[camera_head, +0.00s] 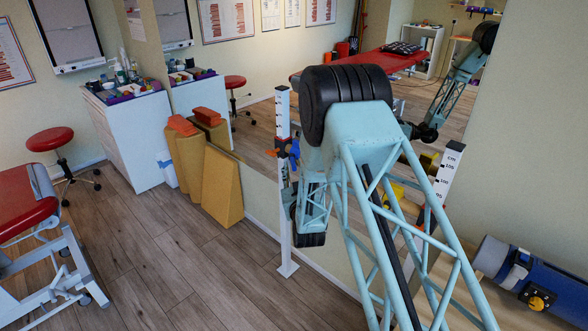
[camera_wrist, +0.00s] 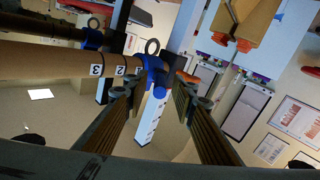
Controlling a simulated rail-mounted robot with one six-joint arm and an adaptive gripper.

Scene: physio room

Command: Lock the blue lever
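A white upright post (camera_head: 284,190) with a black scale stands in front of the mirror. A blue lever or clamp part (camera_head: 294,149) sits near its top, with a small orange part (camera_head: 272,152) beside it. In the wrist view the blue part (camera_wrist: 154,72) is at the end of a wooden bar (camera_wrist: 60,62) marked 3 and 2, above the white scaled post (camera_wrist: 151,116). My gripper (camera_wrist: 158,97) is open; its two ribbed fingers lie either side of the post, and nothing is clearly held. Contact cannot be told.
A large mirror (camera_head: 262,110) behind the post reflects the room and my arm. Yellow foam wedges (camera_head: 222,190) lean left of the post. A white cabinet (camera_head: 135,140), red stool (camera_head: 50,139) and red treatment table (camera_head: 25,200) stand left. A blue cylindrical device (camera_head: 535,280) lies right. The wooden floor between is clear.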

